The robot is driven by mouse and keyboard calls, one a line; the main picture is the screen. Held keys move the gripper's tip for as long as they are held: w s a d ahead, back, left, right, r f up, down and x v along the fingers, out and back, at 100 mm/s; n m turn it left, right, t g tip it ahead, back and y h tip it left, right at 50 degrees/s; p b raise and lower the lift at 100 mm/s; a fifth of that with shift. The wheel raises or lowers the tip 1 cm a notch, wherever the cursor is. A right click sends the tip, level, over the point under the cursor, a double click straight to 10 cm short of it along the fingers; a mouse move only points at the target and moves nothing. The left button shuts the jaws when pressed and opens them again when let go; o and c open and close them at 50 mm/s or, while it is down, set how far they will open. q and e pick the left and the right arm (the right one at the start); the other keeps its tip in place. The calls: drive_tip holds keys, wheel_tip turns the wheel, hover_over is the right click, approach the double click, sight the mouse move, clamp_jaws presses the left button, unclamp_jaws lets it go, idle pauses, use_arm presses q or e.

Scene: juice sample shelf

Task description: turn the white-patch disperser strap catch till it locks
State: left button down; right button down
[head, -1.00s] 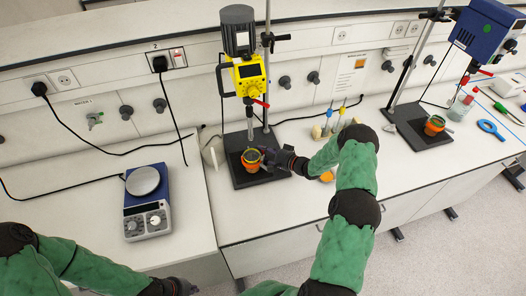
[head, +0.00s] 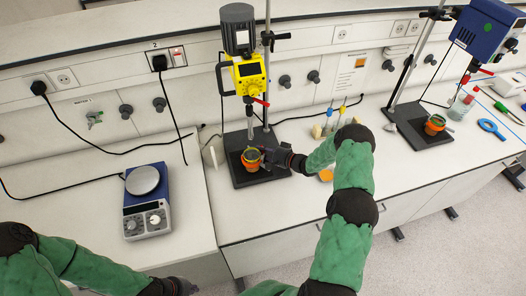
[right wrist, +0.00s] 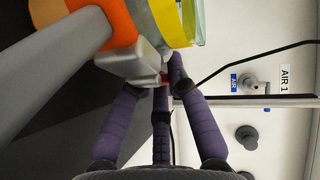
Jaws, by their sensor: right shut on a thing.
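The yellow disperser (head: 248,75) hangs on a stand over a dark base plate. I cannot make out a white patch on it. An orange strap holder with a vessel (head: 252,161) sits on that plate below the shaft. My right gripper (head: 268,158) is at its right side. In the right wrist view the orange band (right wrist: 104,22), a yellow band (right wrist: 168,20) and a pale catch block (right wrist: 135,62) fill the upper part. My right gripper's purple fingers (right wrist: 163,84) close on the catch, with a bit of red there. My left gripper (head: 180,287) is low at the bottom edge, barely visible.
A blue hotplate scale (head: 146,200) stands on the left bench. A blue disperser (head: 485,35) stands at the right, with another orange holder (head: 435,125) on its base. Small bottles (head: 330,128) stand behind my right arm. The bench front is clear.

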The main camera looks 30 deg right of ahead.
drive_tip(key=shift+a+n+g+y+b, duration=0.2)
drive_tip(key=shift+n+g+y+b, duration=0.2)
drive_tip(key=shift+n+y+b, duration=0.25)
drive_tip(key=c, duration=1.2)
unclamp_jaws()
